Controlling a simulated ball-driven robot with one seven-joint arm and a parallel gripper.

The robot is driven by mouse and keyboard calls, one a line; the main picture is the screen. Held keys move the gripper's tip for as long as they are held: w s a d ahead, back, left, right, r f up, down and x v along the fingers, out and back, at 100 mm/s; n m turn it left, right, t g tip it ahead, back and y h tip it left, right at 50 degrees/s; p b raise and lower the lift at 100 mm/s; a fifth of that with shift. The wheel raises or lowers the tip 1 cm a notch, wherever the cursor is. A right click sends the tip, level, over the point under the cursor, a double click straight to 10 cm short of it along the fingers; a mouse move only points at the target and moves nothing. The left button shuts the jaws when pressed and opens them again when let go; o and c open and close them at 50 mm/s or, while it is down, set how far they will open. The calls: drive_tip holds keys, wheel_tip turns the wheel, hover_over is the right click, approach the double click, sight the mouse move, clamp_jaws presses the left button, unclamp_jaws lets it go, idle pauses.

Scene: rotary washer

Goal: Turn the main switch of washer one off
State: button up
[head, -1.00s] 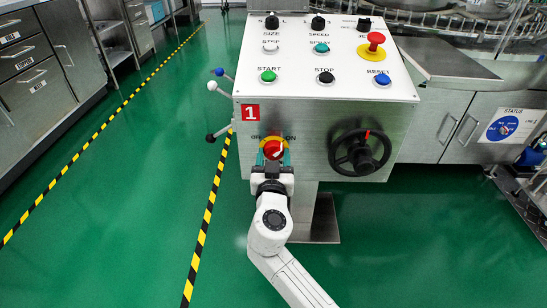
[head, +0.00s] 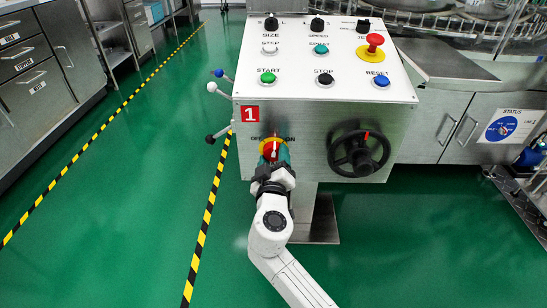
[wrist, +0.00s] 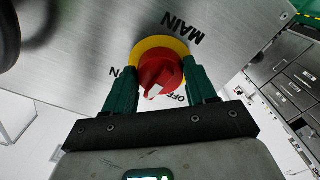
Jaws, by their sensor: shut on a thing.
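The main switch of washer one is a red rotary knob (head: 270,149) on a yellow disc, low on the front of the metal console marked with a red "1" (head: 251,113). My gripper (head: 274,156) is in front of it, shut on the knob. In the wrist view, the green fingers of my gripper (wrist: 161,76) sit on either side of the red knob (wrist: 158,70). The knob's white pointer lies between the OFF and ON labels. The ON label is partly hidden by a finger. The word MAIN (wrist: 182,29) shows beside the disc.
A black handwheel (head: 359,153) is right of the switch, and small ball-ended levers (head: 213,88) stick out on the left. Buttons and a red emergency stop (head: 374,40) are on the console top. Green floor with striped tape (head: 208,215) is clear to the left.

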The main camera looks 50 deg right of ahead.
drive_tip(key=n+p, duration=0.2)
drive_tip(key=n, duration=0.3)
drive_tip(key=shift+r+n, duration=0.1)
drive_tip(key=shift+n, duration=0.2)
drive_tip(key=shift+n+p, duration=0.95)
drive_tip(key=shift+n, duration=1.35)
drive_tip(key=o, duration=1)
drive_tip(key=p+v, duration=0.2)
drive_tip(key=v, duration=0.9)
drive_tip(key=shift+d, duration=0.1)
